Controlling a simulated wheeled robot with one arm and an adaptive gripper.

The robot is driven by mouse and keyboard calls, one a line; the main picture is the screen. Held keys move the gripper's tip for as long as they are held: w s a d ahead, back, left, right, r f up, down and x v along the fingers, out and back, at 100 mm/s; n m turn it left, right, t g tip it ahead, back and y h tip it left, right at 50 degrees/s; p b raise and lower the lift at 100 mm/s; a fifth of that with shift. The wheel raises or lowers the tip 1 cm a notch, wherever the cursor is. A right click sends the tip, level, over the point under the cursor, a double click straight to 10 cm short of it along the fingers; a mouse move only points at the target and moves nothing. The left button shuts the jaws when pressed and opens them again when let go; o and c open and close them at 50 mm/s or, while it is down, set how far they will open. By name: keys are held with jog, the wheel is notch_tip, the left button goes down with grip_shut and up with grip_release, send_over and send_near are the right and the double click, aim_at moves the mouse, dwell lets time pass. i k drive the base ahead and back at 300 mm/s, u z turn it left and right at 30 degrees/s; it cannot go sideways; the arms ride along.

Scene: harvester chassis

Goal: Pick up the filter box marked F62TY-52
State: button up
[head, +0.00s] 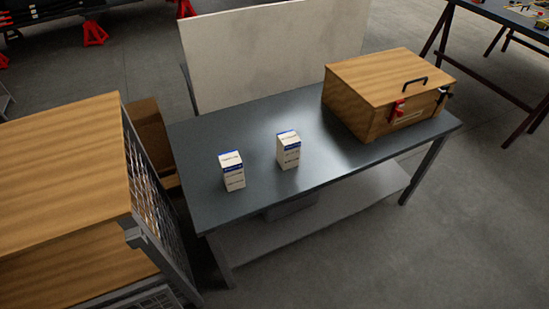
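Two small white filter boxes with blue bands stand upright on the dark grey table (360,165). The left filter box (232,172) stands nearer the table's front left. The right filter box (288,150) stands a little farther back, apart from it. Both carry printed labels, but the print is too small to read, so I cannot tell which one is marked F62TY-52. My gripper and arm are not in this view.
A wooden case (385,85) with a black handle and red latch sits at the table's right end. A pale panel (270,55) stands behind. A wooden-topped cage cabinet (60,160) stands close on the left. The tabletop around the boxes is clear.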

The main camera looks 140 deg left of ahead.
aim_at(231, 162)
jog(key=u, duration=5.35)
jog(key=k, duration=0.65)
jog(key=u, duration=0.7)
jog(key=i, duration=1.15)
jog(key=z, duration=0.45)
